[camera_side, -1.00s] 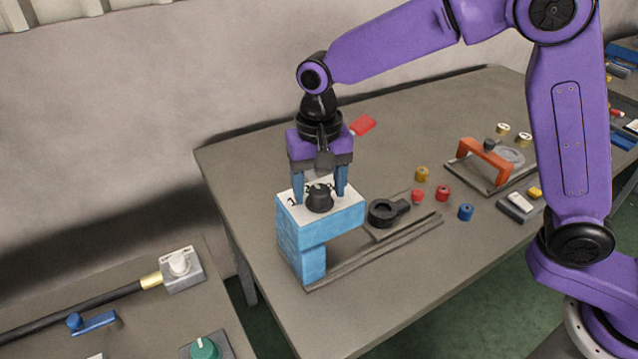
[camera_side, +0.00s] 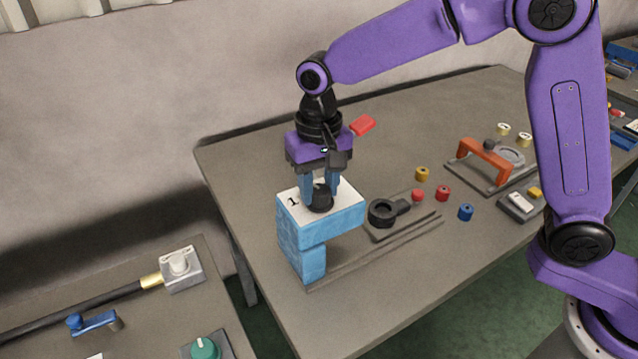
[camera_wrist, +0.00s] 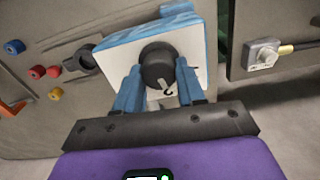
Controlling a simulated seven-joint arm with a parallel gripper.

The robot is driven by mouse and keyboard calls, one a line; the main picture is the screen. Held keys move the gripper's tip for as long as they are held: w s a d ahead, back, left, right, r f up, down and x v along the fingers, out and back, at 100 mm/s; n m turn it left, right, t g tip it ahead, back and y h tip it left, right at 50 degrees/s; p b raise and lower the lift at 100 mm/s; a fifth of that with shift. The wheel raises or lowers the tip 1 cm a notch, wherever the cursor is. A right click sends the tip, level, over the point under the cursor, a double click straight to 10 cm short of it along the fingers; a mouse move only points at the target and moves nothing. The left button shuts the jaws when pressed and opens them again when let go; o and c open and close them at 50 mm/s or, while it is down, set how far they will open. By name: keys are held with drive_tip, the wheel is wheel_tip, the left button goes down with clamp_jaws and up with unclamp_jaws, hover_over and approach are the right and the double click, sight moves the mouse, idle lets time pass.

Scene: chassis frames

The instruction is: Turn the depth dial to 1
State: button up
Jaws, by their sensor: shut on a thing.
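The depth dial (camera_side: 320,199) is a black knob on the white top plate (camera_side: 347,203) of a blue block-shaped stand (camera_side: 325,226). A printed "1" shows on the plate left of the dial in the side view. My gripper (camera_side: 320,190) points down over the stand, its two blue fingers closed on either side of the dial. In the wrist view the dial (camera_wrist: 157,65) sits between the fingertips, with a light mark on its lower edge. A printed digit and short line show just below it. The other numbers and the dial's exact setting are hidden or unclear.
A black ring-shaped part (camera_side: 383,212) lies right of the stand. Several coloured cylinders, including a blue one (camera_side: 466,212), stand farther right. An orange handle (camera_side: 484,158) is on a plate behind them. A red piece (camera_side: 362,125) shows behind my gripper.

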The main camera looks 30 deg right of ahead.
sight(318, 188)
drive_tip(key=n, duration=0.6)
drive_tip(key=shift+a+n, duration=0.1)
drive_tip(key=shift+n, duration=0.3)
idle(0.4)
drive_tip(key=o, duration=1.1)
drive_tip(key=shift+c, duration=0.2)
wheel_tip(318, 188, up, 18)
drive_tip(key=shift+f, duration=0.25)
